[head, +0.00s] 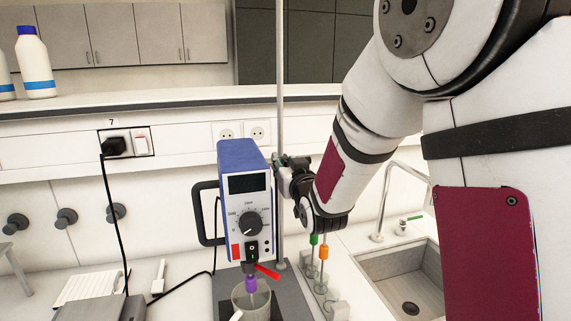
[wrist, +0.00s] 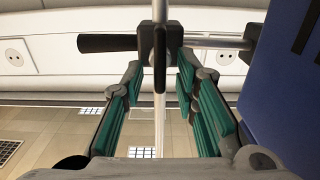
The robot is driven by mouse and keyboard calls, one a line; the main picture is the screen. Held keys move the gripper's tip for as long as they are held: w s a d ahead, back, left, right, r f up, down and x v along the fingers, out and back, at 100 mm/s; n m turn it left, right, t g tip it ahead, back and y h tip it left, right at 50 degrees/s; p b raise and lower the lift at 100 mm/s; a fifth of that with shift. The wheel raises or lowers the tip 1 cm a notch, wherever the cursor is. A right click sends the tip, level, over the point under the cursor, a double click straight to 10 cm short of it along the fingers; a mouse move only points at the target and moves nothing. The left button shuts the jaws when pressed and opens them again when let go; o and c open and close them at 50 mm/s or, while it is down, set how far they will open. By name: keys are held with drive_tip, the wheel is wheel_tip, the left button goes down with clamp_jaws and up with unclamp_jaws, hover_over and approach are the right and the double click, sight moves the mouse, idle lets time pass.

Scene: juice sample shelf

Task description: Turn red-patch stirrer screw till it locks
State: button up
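The stirrer (head: 245,215) is a blue and white box with a dial and a red patch (head: 236,252) low on its front. It hangs beside a vertical stand rod (head: 280,80). My gripper (head: 284,172) is at the rod, level with the stirrer's upper part. In the wrist view, my gripper (wrist: 160,95) is open, its green pads apart with nothing gripped. A black clamp (wrist: 172,42) joins the rod to a horizontal bar. A dark upright piece (wrist: 159,78), perhaps the screw's wing, shows between the fingers. A black handle (wrist: 108,43) points left.
The stirrer's blue side (wrist: 288,95) is close to the right of my fingers. Below the stirrer is a beaker (head: 250,300). A rack with green- and orange-topped stirring rods (head: 324,253) and a sink (head: 402,280) are to the right. A black cable (head: 115,220) hangs at left.

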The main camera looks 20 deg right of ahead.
clamp_jaws()
